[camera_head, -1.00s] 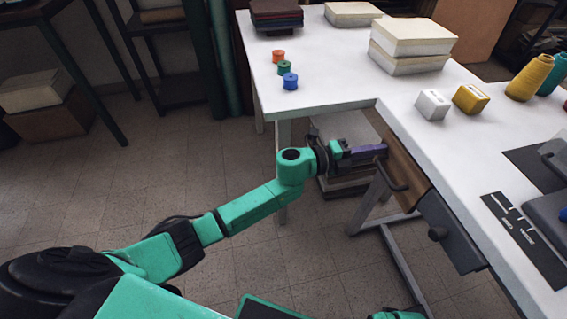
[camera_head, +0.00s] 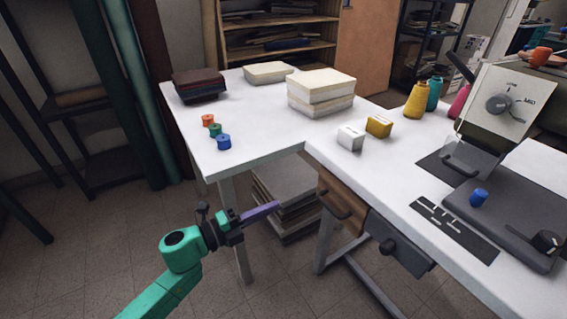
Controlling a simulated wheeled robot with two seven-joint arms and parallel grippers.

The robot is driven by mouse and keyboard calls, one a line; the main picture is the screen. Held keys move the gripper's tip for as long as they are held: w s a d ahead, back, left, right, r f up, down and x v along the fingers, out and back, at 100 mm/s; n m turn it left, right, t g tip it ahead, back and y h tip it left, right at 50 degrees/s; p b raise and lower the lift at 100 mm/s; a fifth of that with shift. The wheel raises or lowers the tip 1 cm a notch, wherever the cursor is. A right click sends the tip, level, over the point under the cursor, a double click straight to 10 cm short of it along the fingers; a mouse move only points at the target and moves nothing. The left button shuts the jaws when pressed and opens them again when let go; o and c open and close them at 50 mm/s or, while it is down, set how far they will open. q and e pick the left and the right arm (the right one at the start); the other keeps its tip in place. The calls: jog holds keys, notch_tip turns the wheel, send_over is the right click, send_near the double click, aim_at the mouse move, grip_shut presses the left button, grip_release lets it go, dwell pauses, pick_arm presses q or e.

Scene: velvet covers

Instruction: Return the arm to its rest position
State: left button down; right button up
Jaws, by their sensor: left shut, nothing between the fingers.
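My left arm comes in from the bottom left, green with dark joints. My left gripper (camera_head: 260,213) is shut and empty, with its purple fingers together. It hangs in the air below the level of the white table top (camera_head: 262,140), left of the wooden drawer front (camera_head: 338,196) with its dark handle. A gap shows between the fingertips and the drawer. My right gripper is not in view.
Orange, green and blue spools (camera_head: 223,142) stand at the table's left edge. Stacked pale blocks (camera_head: 320,90) stand farther back. A press machine (camera_head: 505,215) is at the right. A stack of sheets (camera_head: 287,200) lies under the table. The floor at lower left is clear.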

pick_arm(q)
jog(key=w+a+f+n+t+y, duration=0.35)
jog(key=a+f+n+y, duration=0.85)
jog(key=f+n, duration=0.5)
jog(key=s+a+f+n+g+y, duration=0.35)
jog(key=s+a+f+n, duration=0.2)
jog(key=s+f, duration=0.5)
jog(key=s+a+f+n+g, duration=0.2)
jog(key=s+f+n+g, duration=0.4)
jog(key=s+f, duration=0.8)
jog(key=s+a+r+g+p, duration=0.1)
jog(key=s+r+p, duration=0.4)
jog(key=s+p, duration=0.4)
jog(key=s+a+r+m+g+p, duration=0.1)
jog(key=s+r+p, duration=0.5)
jog(key=p, duration=0.7)
jog(key=s, duration=0.2)
jog(key=shift+s+r+g, duration=0.25)
jog(key=shift+s+g, duration=0.05)
jog(key=shift+s, duration=0.1)
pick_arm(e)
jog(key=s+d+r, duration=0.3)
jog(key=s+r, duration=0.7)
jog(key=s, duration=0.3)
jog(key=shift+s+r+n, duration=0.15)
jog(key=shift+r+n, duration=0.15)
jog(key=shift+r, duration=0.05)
